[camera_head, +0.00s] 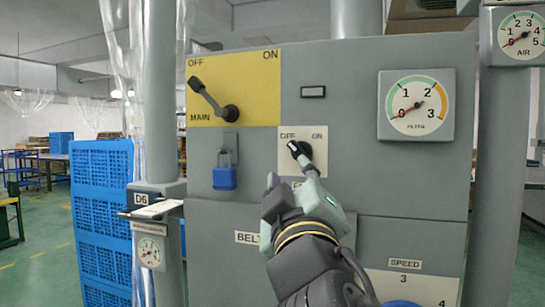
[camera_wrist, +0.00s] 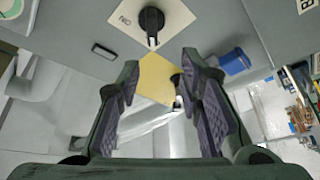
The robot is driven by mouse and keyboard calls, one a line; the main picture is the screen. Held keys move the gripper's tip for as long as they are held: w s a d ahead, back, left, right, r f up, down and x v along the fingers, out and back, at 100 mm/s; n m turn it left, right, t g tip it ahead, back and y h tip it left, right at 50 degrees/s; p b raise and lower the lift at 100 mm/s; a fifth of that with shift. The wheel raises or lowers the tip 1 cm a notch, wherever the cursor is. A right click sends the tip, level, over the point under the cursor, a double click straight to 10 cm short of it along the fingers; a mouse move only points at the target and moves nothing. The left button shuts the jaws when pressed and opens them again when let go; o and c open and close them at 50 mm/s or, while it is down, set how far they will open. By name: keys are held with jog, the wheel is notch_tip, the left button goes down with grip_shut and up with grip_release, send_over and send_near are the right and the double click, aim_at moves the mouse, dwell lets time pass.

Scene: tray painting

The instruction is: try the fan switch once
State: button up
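The fan switch is a black rotary knob (camera_head: 300,150) on a cream plate (camera_head: 318,148) marked OFF at left and ON at right. The knob's white-marked end points up and left, toward OFF. The label under it is mostly hidden by my gripper (camera_head: 291,178). In the wrist view the knob (camera_wrist: 152,20) stands at the top, beyond the fingertips. My gripper, which also shows in the wrist view (camera_wrist: 160,68), is open, with nothing between its fingers. It is just below the knob and appears apart from it.
The MAIN lever (camera_head: 212,100) on the yellow plate (camera_head: 255,88) points to OFF. A blue padlock (camera_head: 224,178) hangs below it. A filter gauge (camera_head: 416,105) is at right, and a SPEED dial plate (camera_head: 425,287) lower right. Blue crates (camera_head: 100,210) stand at left.

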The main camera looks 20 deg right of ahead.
aim_at(300, 154)
jog(key=shift+m+g+h, duration=0.3)
jog(key=shift+h, duration=0.2)
jog(key=p+x, duration=0.1)
jog(key=x, duration=0.2)
jog(key=d+p+x, duration=0.1)
jog(key=x, duration=0.3)
jog(key=p+x, duration=0.1)
jog(key=x, duration=0.2)
jog(key=shift+d, duration=0.4)
jog(key=shift+c, duration=0.5)
grip_shut()
